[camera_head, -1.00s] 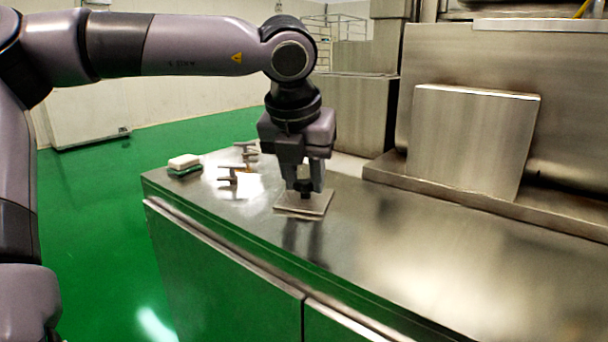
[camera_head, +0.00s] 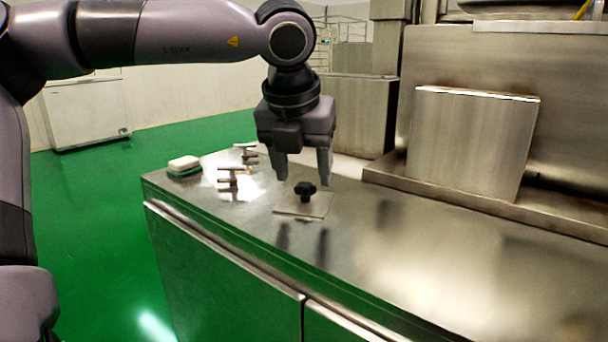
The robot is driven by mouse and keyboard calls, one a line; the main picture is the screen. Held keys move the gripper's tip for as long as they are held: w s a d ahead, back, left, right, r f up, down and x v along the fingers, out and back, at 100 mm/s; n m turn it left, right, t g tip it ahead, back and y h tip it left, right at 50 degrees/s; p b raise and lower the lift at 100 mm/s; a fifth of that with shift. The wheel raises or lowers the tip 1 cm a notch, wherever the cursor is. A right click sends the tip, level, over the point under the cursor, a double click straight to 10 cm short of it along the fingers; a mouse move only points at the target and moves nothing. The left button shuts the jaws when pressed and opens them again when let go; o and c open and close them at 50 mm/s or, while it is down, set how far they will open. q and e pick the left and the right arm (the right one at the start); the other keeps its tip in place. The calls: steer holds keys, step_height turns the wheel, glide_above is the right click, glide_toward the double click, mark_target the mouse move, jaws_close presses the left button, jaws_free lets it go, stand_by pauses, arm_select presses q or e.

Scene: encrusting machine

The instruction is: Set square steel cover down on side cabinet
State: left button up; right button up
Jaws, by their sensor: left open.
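The square steel cover (camera_head: 318,208) lies flat on the steel top of the side cabinet (camera_head: 400,245). A black knob (camera_head: 305,190) stands up from the middle of the cover. My left gripper (camera_head: 304,180) points down just above the cover and the knob. Its two fingers are spread apart with nothing between them, and it appears clear of the knob. My right gripper is not in view.
A sponge (camera_head: 184,165) lies at the cabinet's far left corner, with small metal T-shaped parts (camera_head: 233,178) beside it. A steel box-like housing (camera_head: 470,140) rises at the back right. The cabinet top to the right is clear.

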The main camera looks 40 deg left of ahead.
arm_select(q)
steer(key=v, duration=1)
steer(key=shift+s, duration=0.1)
